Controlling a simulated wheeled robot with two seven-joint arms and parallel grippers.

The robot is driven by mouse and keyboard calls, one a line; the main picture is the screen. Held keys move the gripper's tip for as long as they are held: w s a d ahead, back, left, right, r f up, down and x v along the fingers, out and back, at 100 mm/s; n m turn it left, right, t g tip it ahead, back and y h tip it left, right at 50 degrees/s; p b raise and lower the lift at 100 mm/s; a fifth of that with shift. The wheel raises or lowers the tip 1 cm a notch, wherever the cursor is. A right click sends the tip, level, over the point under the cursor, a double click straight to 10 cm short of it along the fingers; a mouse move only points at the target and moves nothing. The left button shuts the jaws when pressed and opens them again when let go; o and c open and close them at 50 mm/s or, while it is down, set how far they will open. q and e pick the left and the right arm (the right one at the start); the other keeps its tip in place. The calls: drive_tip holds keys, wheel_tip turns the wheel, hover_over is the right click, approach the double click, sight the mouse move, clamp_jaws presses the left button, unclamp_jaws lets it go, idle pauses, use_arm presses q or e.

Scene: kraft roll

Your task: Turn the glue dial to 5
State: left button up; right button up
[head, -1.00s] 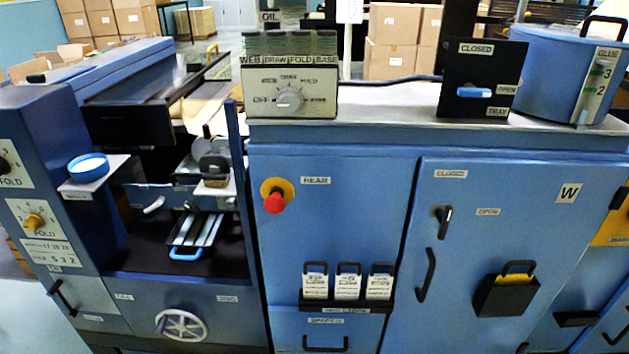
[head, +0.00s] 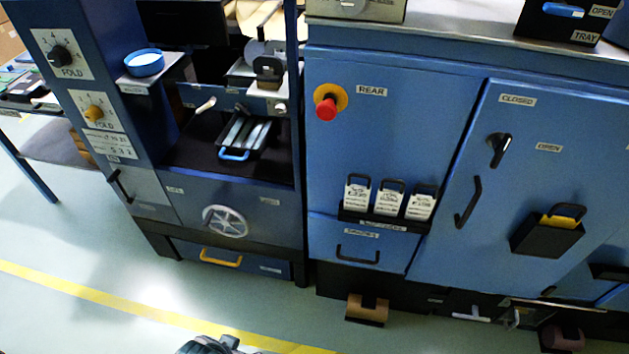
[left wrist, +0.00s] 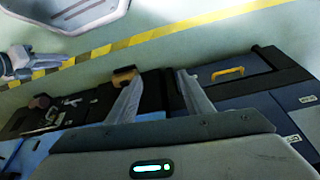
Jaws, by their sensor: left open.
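No dial with a readable GLUE label shows. In the head view two dials sit on the blue column at the left: a black knob (head: 61,56) on a numbered plate marked FOLD, and below it a yellow knob (head: 94,112) on a plate whose label I cannot read surely. Their exact settings are too small to read. My left gripper (left wrist: 160,92) is open and empty in the left wrist view, apart from the dials, with the machine's lower front beyond it. A grey jointed part at the left of that view looks like my right gripper (left wrist: 32,66); its jaws are unclear.
A blue round cap (head: 144,63) on a shelf juts out beside the column. A white handwheel (head: 226,221), a red stop button (head: 326,108) and a yellow drawer handle (head: 221,258) are on the machine front.

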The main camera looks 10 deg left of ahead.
use_arm(q)
drive_tip(key=d+f+t, duration=0.1)
drive_tip(key=d+f, duration=0.1)
drive_tip(key=f, duration=1.2)
drive_tip(key=d+f+t+h, duration=0.1)
drive_tip(key=d+f+t, duration=0.1)
drive_tip(key=f, duration=1.2)
drive_tip(key=shift+d+h, duration=0.3)
use_arm(e)
drive_tip(key=shift+w, duration=0.2)
use_arm(q)
drive_tip(key=shift+w, duration=0.1)
use_arm(e)
drive_tip(key=shift+s, duration=0.2)
drive_tip(key=shift+s+f, duration=0.15)
drive_tip(key=shift+s, duration=0.4)
drive_tip(key=shift+w, duration=0.1)
drive_tip(key=shift+w+r, duration=0.2)
drive_tip(key=shift+w, duration=0.45)
